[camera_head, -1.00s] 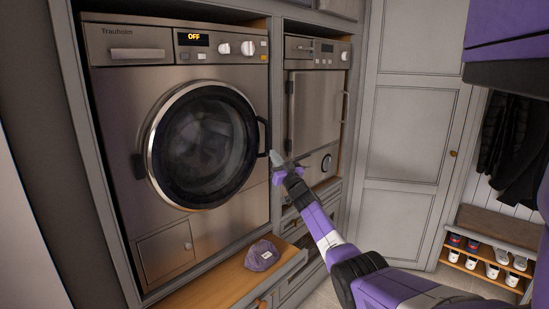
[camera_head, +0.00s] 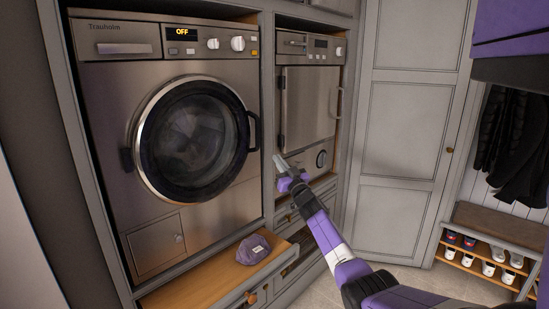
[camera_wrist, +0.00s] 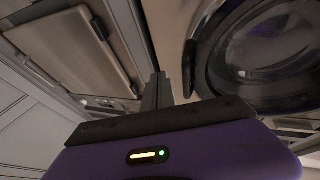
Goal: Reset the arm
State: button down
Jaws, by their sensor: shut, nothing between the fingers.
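My gripper (camera_head: 279,161) is shut and empty. In the head view it is held in the air in front of the cabinet post between the washer (camera_head: 100,150) and the smaller steel appliance (camera_head: 308,105). My purple arm reaches in from the lower right. In the wrist view the shut fingers (camera_wrist: 158,88) point up between the round washer door (camera_wrist: 262,58) and the smaller appliance's door (camera_wrist: 75,45). The washer door is shut, with its dark handle (camera_head: 254,131) on its right edge. The washer display reads OFF.
A purple cap (camera_head: 253,250) lies on the wooden shelf (camera_head: 185,292) below the washer. Grey drawers (camera_head: 287,217) lie behind my arm. A shoe rack (camera_head: 480,254) and dark coats (camera_head: 510,150) are at the right. A tall grey cabinet door (camera_head: 400,120) stands between.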

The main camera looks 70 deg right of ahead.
jog(key=s+f, duration=0.2)
jog(key=s, duration=0.4)
jog(key=shift+s+a+f, duration=0.2)
jog(key=shift+s+a, duration=0.05)
jog(key=shift+a, duration=0.1)
